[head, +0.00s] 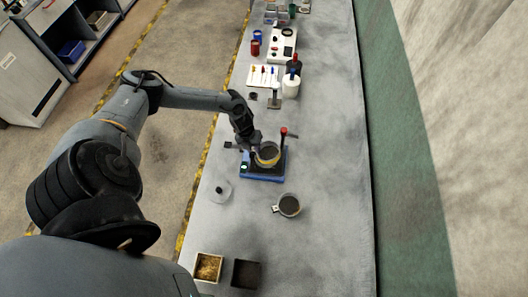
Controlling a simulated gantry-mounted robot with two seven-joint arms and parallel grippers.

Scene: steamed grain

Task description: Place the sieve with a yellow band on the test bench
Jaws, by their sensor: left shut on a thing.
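The sieve with a yellow band (267,157) is a round, dark-centred pan with yellow at its edge. It is at or just above a blue-based device (264,178) on the grey test bench (325,165); I cannot tell whether they touch. My left gripper (254,145) reaches in from the left and is shut on the sieve's near-left side. The fingertips are small and partly hidden. My right gripper is not in view.
Two square boxes (208,267) (246,273) are at the near end. A red-topped post (284,131) rises by the device. Bottles (291,85) stand farther back. The bench's right side is clear.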

